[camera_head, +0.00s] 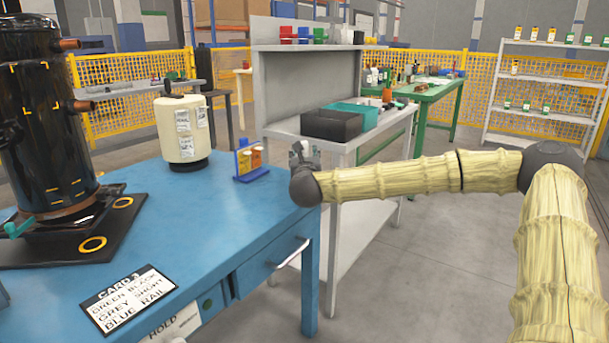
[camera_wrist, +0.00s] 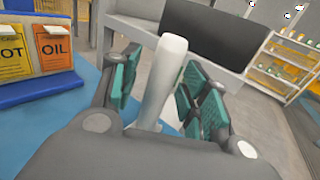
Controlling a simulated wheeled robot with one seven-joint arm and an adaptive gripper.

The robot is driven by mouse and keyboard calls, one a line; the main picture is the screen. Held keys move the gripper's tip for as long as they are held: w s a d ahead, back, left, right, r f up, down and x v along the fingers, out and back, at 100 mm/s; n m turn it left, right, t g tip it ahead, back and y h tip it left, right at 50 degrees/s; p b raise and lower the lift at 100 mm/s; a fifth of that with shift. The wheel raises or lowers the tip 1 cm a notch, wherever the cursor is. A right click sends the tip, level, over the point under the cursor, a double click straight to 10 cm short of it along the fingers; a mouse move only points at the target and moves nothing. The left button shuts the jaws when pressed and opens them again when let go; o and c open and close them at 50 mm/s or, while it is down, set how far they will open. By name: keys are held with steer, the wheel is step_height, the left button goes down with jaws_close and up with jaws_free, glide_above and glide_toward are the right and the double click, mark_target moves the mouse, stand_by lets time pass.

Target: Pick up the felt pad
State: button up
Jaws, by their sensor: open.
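My gripper (camera_head: 304,158) is over the right far corner of the blue workbench (camera_head: 225,225), beside a small blue rack with orange and yellow cards (camera_head: 250,162). In the wrist view my gripper (camera_wrist: 162,92) is open, its teal-padded fingers apart. A white rounded post-like thing (camera_wrist: 163,75) stands between the fingers, with gaps visible on both sides; I cannot tell what it is or whether it is part of my gripper. I cannot make out a felt pad for certain in either view.
A black compressor (camera_head: 45,115) on a dark base and a cream tank (camera_head: 183,130) stand on the bench. A printed card (camera_head: 128,298) lies at its front. A grey table (camera_head: 375,140) behind my gripper holds a black box (camera_head: 332,125) and a teal box (camera_head: 360,110).

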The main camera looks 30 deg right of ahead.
mark_target(305, 145)
jaws_close()
steer(key=shift+r, duration=0.1)
step_height(305, 145, up, 3)
steer(key=shift+r+p, duration=0.15)
steer(key=shift+p, duration=0.7)
steer(key=shift+s+a+r, duration=0.15)
steer(key=shift+s, duration=0.15)
steer(key=s+d+r+p+v, duration=0.1)
steer(key=p+v, duration=0.2)
steer(key=v, duration=1.2)
